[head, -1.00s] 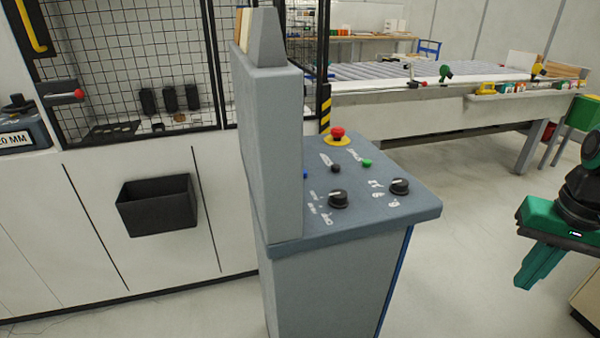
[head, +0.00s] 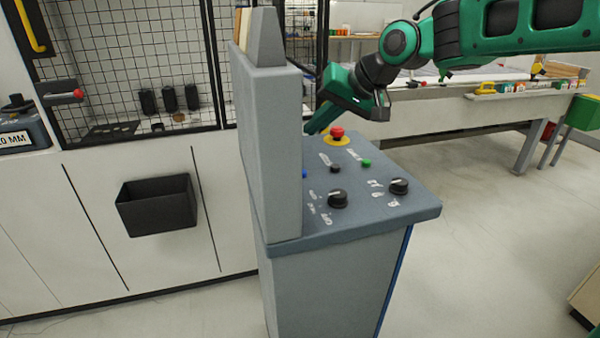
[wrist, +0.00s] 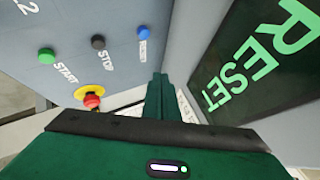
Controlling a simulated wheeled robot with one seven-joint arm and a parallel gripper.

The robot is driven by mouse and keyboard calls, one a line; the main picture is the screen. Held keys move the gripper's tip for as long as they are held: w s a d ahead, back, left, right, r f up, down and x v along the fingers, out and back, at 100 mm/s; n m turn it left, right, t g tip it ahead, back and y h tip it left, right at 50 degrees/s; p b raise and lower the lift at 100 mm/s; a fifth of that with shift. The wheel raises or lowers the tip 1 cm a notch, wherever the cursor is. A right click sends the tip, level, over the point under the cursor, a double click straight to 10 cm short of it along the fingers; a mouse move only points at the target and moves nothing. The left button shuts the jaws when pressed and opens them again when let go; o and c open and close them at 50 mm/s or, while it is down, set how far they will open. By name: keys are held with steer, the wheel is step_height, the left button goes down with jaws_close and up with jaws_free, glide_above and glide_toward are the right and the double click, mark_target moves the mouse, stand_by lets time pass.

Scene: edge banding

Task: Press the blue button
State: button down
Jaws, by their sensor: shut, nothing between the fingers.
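The blue button (head: 304,174) sits on the sloped top of the grey control console, close to its upright panel, which hides part of it in the head view. In the wrist view the blue button (wrist: 144,31) shows whole, beside a small white label. My green gripper (head: 318,118) is above the far part of the console, behind the red emergency stop and close to the upright panel. In the wrist view its fingers (wrist: 160,78) are together and empty, pointing toward the blue button and apart from it in the picture.
On the console are a red emergency stop (head: 337,132) on a yellow ring, a black stop button (head: 335,168), a green start button (head: 366,163) and two black knobs (head: 338,199). The upright panel (head: 270,150) stands beside the blue button. A dark RESET screen (wrist: 255,60) faces my gripper.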

steer(key=shift+a+r, duration=0.2)
steer(key=shift+a, duration=0.3)
steer(key=shift+a+r, duration=0.15)
steer(key=shift+a, duration=0.3)
steer(key=shift+f, duration=4.4)
steer(key=shift+f, duration=0.1)
steer(key=shift+f, duration=0.3)
steer(key=shift+f, duration=0.45)
steer(key=shift+r, duration=0.9)
